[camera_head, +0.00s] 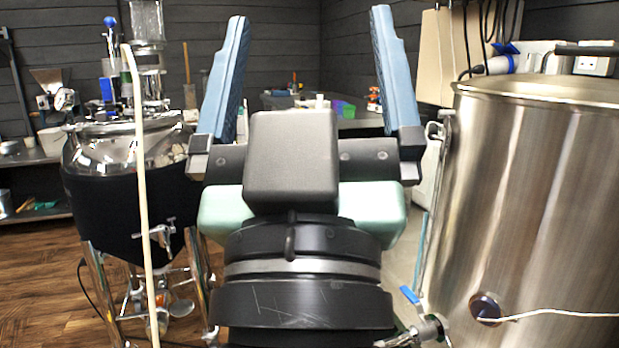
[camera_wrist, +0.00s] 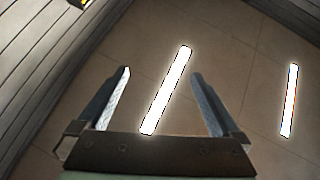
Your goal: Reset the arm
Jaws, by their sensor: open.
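My gripper (camera_head: 309,75) stands upright in the middle of the head view, with its two blue fingers spread wide apart. Nothing is between the fingers. In the wrist view my gripper (camera_wrist: 163,98) is also open and empty, and it points up at the ceiling (camera_wrist: 225,45). My arm's end hides part of the floor and the back of the room behind it.
A large steel kettle (camera_head: 545,200) with a valve (camera_head: 425,330) stands close on the right. A conical fermenter (camera_head: 115,190) on metal legs stands on the left, with a pale hose (camera_head: 143,190) before it. A worktop (camera_head: 345,120) lies behind. Wood floor (camera_head: 40,270) is open at lower left.

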